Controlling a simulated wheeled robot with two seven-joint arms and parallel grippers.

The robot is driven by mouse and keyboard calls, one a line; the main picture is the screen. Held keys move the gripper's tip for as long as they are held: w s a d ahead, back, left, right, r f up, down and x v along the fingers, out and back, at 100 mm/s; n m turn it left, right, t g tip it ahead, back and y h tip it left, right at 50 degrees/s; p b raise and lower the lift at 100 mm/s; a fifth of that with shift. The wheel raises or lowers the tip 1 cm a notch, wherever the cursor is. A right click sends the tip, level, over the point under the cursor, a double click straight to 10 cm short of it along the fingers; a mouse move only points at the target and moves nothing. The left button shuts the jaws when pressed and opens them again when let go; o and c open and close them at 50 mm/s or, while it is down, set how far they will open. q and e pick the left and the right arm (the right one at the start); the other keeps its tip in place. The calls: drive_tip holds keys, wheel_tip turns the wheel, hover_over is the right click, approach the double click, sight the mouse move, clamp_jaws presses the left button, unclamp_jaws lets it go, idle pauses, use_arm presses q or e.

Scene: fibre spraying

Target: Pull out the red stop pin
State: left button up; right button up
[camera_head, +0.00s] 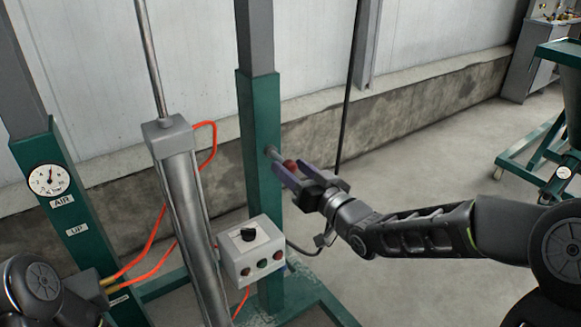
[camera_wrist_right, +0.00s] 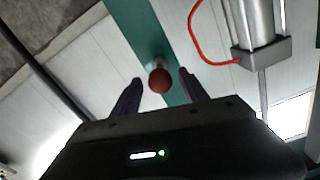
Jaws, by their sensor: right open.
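The red stop pin (camera_head: 290,165) has a round red knob on a metal shaft that sticks out of the right side of the green post (camera_head: 262,140). In the right wrist view the red knob (camera_wrist_right: 160,80) sits near the middle, just beyond and between my fingertips. My right gripper (camera_head: 284,172) is open, with its fingers pointing at the post around the knob. It also shows in the right wrist view (camera_wrist_right: 160,84), with a finger on each side of the knob and a gap to each. My left gripper is not in view; a part of my left arm shows at lower left.
A grey control box (camera_head: 250,252) with a black knob and buttons is on the left of the post's lower part. A metal cylinder (camera_head: 190,220) with orange hoses stands further left. A pressure gauge (camera_head: 48,179) is on the left green post.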

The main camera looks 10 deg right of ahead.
drive_tip(key=v, duration=0.6)
drive_tip(key=shift+s, duration=0.3)
drive_tip(key=shift+d, duration=0.1)
drive_tip(key=s+f+m+g+h+p, duration=0.35)
drive_tip(key=f+g, duration=0.25)
drive_tip(key=f, duration=1.4)
drive_tip(key=s+a+f+g+p, duration=0.2)
drive_tip(key=s+a+f+g, duration=0.1)
drive_tip(key=s, duration=0.5)
drive_tip(key=s+a+f+g+p, duration=0.3)
drive_tip(key=s+f, duration=0.3)
drive_tip(key=s, duration=0.2)
drive_tip(key=s+a+f+g+p, duration=0.3)
drive_tip(key=s+a+f+g, duration=0.1)
drive_tip(key=s, duration=0.4)
drive_tip(key=shift+s+f+y, duration=0.4)
drive_tip(key=shift+f+y, duration=0.05)
drive_tip(key=shift+f, duration=0.1)
